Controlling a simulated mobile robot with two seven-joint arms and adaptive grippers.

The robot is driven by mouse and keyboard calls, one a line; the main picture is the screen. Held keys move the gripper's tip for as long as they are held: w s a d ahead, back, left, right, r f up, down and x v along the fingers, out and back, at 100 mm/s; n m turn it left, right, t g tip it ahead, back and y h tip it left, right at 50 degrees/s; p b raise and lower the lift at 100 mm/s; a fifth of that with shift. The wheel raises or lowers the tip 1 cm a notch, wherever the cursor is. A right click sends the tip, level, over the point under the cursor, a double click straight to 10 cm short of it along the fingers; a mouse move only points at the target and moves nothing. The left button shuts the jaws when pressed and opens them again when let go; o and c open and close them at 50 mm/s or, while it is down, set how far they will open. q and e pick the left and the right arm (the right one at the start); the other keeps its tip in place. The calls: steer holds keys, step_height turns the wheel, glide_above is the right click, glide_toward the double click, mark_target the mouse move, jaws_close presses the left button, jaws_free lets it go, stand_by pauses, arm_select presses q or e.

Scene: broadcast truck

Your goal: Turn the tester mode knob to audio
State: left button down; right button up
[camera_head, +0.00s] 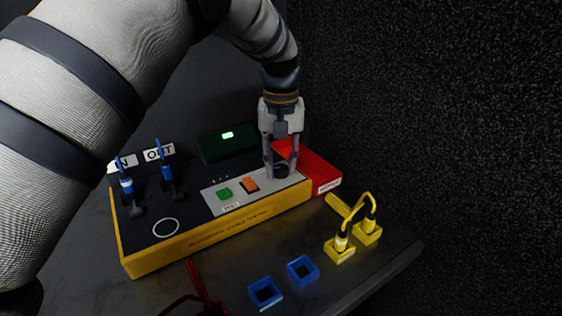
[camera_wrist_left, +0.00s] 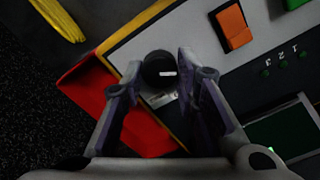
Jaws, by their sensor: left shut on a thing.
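The cable tester (camera_head: 222,230) is a yellow box with a dark top, on the table. Its mode knob (camera_head: 281,171) is black and round, at the right end of the light grey panel. The knob also shows in the left wrist view (camera_wrist_left: 157,66), with a white mark on it. My left gripper (camera_head: 281,170) points down from above and is shut on the knob, a finger on each side. The fingers partly hide the knob in the head view. The letters around the knob are too small to read. My right gripper is not in view.
A green button (camera_head: 224,194) and an orange switch (camera_head: 250,185) sit left of the knob. A lit screen (camera_head: 226,143) stands behind. A red bin (camera_head: 322,172) adjoins the right end.

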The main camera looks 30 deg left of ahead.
mark_target(281, 167)
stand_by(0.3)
arm_select(q)
steer(key=c, duration=1.2)
jaws_free()
steer(key=shift+c, duration=0.2)
step_height(281, 167, up, 12)
steer(key=shift+f, duration=0.1)
